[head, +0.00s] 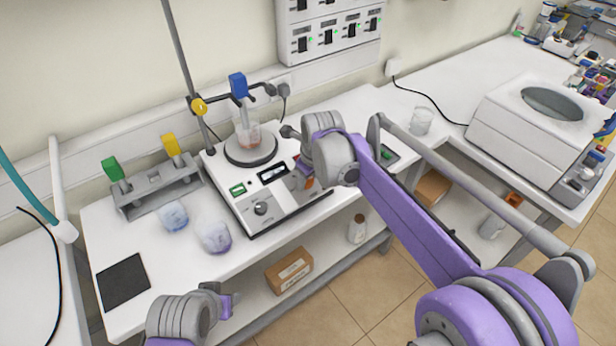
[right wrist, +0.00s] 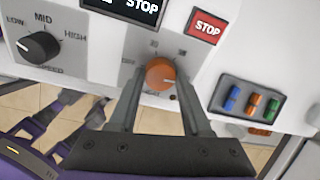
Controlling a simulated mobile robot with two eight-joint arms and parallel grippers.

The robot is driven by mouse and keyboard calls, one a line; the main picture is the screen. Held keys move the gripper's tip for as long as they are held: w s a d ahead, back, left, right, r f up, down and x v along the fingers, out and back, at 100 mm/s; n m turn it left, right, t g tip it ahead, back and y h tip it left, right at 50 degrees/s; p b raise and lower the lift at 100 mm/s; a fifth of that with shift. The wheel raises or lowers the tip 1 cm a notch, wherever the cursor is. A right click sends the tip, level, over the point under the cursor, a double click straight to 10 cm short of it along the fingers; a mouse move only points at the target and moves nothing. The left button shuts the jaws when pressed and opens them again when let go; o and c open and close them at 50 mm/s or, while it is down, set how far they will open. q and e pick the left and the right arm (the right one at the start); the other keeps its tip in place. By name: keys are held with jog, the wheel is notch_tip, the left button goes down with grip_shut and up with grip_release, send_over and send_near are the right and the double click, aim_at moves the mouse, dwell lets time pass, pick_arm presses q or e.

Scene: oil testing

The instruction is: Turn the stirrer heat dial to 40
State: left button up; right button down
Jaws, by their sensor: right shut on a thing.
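The white stirrer (head: 275,215) stands on the bench with a round grey plate on top. Its orange heat dial (right wrist: 160,74) is on the front panel, with small blurred marks around it. My right gripper (right wrist: 160,80) is shut on the heat dial, one finger on each side; the dial's setting is too unclear to read. In the head view my right gripper (head: 304,174) is at the right end of the panel, and my wrist hides part of the stirrer. My left gripper (head: 228,303) is low at the front, apart from the stirrer; its jaws are unclear.
A black speed dial (right wrist: 40,46) and a red STOP label (right wrist: 207,27) flank the heat dial. A beaker (head: 248,134) stands on the plate under a blue-topped clamped piece. A grey rack (head: 155,200), two flasks and a black mat (head: 123,282) lie left. A tray with coloured pieces is right.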

jog(key=shift+m, duration=0.3)
dwell(0.4)
jog(key=shift+c, duration=1.8)
grip_release()
jog(key=shift+r, duration=0.15)
jog(key=v, duration=1)
jog(key=shift+r, duration=0.25)
jog(key=shift+s+d, duration=0.1)
